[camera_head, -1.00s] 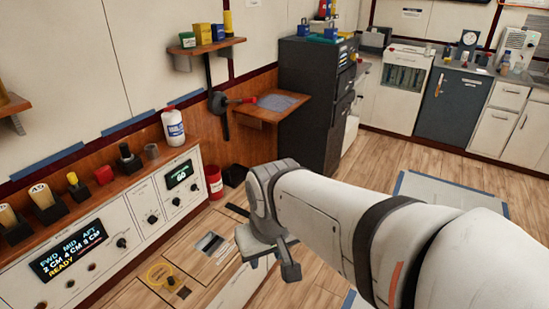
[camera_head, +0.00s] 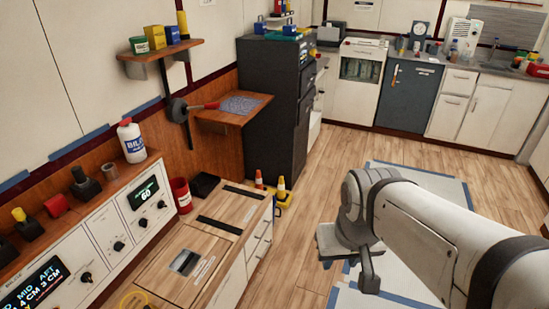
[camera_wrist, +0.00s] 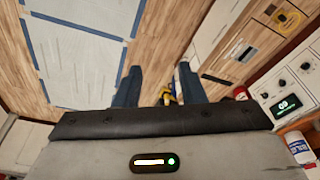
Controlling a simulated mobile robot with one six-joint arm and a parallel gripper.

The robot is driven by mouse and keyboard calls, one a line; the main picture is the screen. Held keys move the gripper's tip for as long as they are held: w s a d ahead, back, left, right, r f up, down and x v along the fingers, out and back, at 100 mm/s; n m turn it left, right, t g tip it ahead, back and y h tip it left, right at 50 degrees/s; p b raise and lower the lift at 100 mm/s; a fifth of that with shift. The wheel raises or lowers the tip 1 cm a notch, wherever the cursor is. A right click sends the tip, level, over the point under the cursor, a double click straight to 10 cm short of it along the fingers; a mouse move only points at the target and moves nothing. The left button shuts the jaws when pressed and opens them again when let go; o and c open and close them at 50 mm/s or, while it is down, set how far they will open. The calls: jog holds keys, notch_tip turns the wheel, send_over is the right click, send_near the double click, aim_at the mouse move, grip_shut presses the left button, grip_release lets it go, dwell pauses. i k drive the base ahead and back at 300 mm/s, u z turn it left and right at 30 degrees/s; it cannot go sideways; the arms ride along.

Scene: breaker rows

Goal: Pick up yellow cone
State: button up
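Beyond a low cabinet, near the dark filing cabinet, two orange-and-white cones (camera_head: 281,184) stand by a small yellow object (camera_head: 284,198) on the floor. I cannot tell whether that yellow object is a cone or a base. In the wrist view a small yellow and white patch (camera_wrist: 170,94) shows between the fingers, partly hidden by the gripper body. My gripper (camera_wrist: 160,68) is open and empty, fingers apart. In the head view my gripper (camera_head: 349,262) hangs over the floor to the right of the cones, apart from them.
A wooden-topped low cabinet (camera_head: 237,210) stands left of the cones. A dark filing cabinet (camera_head: 270,110) rises behind them. A red container (camera_head: 181,194) and a white bottle (camera_head: 131,140) are at the left. Blue-taped sheeting (camera_head: 425,185) covers floor at the right. The floor between is open.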

aim_at(280, 196)
jog(key=z, duration=0.3)
jog(key=i, duration=1.4)
jog(key=z, duration=0.25)
jog(key=i, duration=2.35)
jog(key=u, duration=0.45)
